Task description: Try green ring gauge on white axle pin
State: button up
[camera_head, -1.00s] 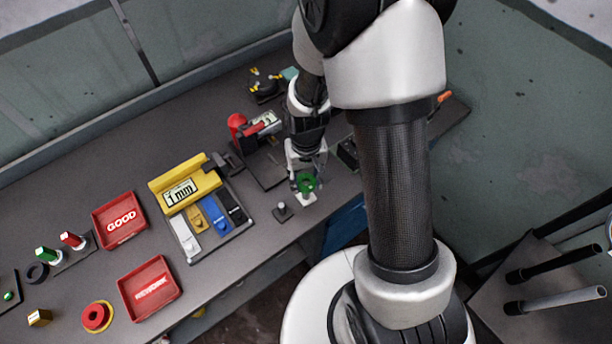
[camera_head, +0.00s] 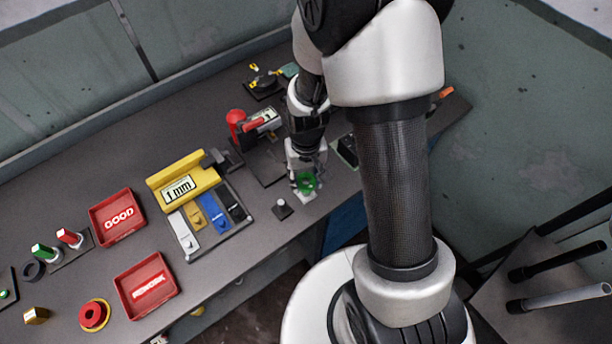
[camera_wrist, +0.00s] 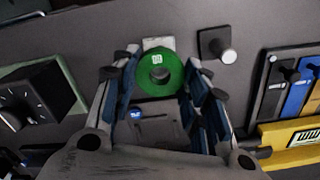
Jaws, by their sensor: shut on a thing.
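The green ring gauge (camera_wrist: 174,86) is held between the two fingers of my gripper (camera_wrist: 160,72); its hole faces the wrist camera. In the head view my gripper (camera_head: 306,178) holds the green ring low over the table's front edge, with a white plate just below it. That white plate (camera_wrist: 154,43) shows behind the ring in the wrist view and looks like the base of the white axle pin. The pin itself is hidden by the ring and fingers; I cannot tell whether the ring is around it.
A dark square base with a short pin (camera_head: 282,208) stands just left of the ring. Further left are the yellow 1 mm display (camera_head: 183,180) with coloured blocks, a red GOOD tray (camera_head: 118,218) and a red REWORK tray (camera_head: 147,285). A dial device (camera_wrist: 35,97) shows at the wrist view's left.

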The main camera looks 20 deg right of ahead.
jog(key=shift+f+b, duration=0.3)
jog(key=shift+f, duration=0.1)
dwell(0.3)
jog(key=shift+r, duration=0.2)
dwell(0.6)
jog(key=shift+r+p, duration=2.1)
jog(key=shift+r, duration=0.45)
